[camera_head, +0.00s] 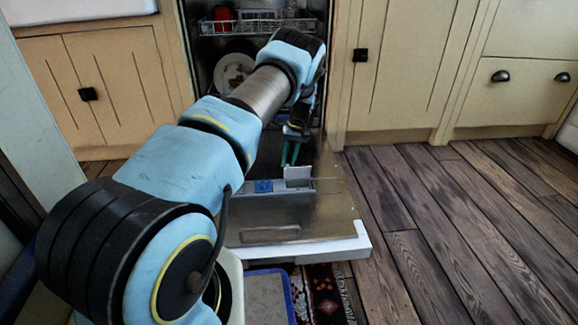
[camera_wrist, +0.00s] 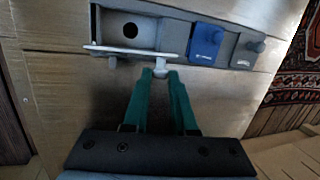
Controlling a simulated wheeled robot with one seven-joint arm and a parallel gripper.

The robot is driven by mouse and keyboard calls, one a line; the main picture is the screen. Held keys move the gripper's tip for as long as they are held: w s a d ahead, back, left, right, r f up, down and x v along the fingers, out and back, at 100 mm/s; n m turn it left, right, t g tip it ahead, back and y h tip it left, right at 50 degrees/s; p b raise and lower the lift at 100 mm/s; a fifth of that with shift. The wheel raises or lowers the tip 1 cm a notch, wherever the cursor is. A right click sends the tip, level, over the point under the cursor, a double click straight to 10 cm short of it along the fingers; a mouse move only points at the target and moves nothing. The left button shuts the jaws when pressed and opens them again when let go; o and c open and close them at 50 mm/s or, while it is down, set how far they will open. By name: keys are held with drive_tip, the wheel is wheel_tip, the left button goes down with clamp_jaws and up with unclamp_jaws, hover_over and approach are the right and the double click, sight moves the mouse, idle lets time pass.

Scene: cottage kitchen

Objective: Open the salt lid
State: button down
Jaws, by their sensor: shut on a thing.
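The salt lid (camera_head: 297,173) is a light grey flap on the inner side of the lowered dishwasher door. It stands raised from the grey dispenser panel in the head view. In the wrist view the salt lid (camera_wrist: 125,49) shows nearly edge-on, and a recess with a dark round hole (camera_wrist: 130,30) is open to view behind it. My gripper (camera_head: 291,160) has teal fingers reaching down to the lid. In the wrist view my gripper (camera_wrist: 164,73) is shut on the lid's small tab; the exact contact is partly hidden by the fingertips.
The lowered dishwasher door (camera_head: 335,213) lies over the floor. Racks with a plate (camera_head: 233,74) are inside. Wooden floor (camera_head: 440,215) is clear to the right.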

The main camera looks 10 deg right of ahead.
drive_tip(key=shift+w+f+g+b, duration=0.4)
drive_tip(key=shift+g+b, duration=0.3)
drive_tip(key=shift+b, duration=0.55)
drive_tip(key=shift+w+r, duration=0.1)
drive_tip(key=shift+r+b, duration=0.1)
drive_tip(key=shift+b, duration=0.25)
drive_tip(key=c, duration=0.7)
unclamp_jaws()
drive_tip(key=shift+r, duration=0.1)
